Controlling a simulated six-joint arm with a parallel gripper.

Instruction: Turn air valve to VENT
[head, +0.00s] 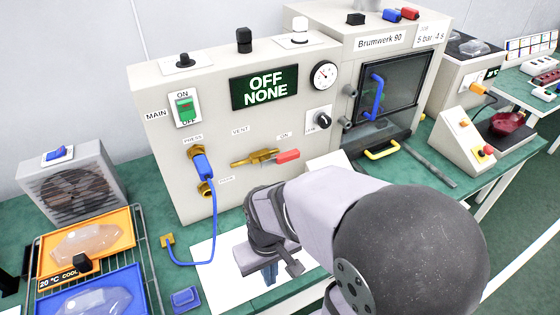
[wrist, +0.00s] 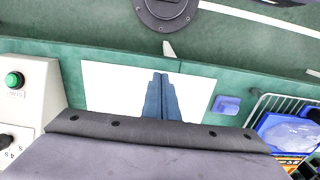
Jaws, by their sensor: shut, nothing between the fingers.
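The air valve (head: 256,158) is a brass fitting on the front of the beige cabinet, with labels VENT to its upper left and ON to its upper right. Its red handle (head: 287,156) points right, on the ON side. My gripper (head: 270,276) is below the valve, near the front of the bench, pointing down over a white sheet (head: 212,264). In the wrist view its blue fingers (wrist: 161,80) are shut together with nothing between them. The valve is not visible in the wrist view.
A blue hose (head: 214,215) runs from the PRESS coupling down to a brass fitting on the bench. The display (head: 264,87) reads OFF NONE. Orange (head: 128,220) and blue trays stand at left beside a fan box (head: 72,190). A small blue block (head: 185,298) lies near the sheet.

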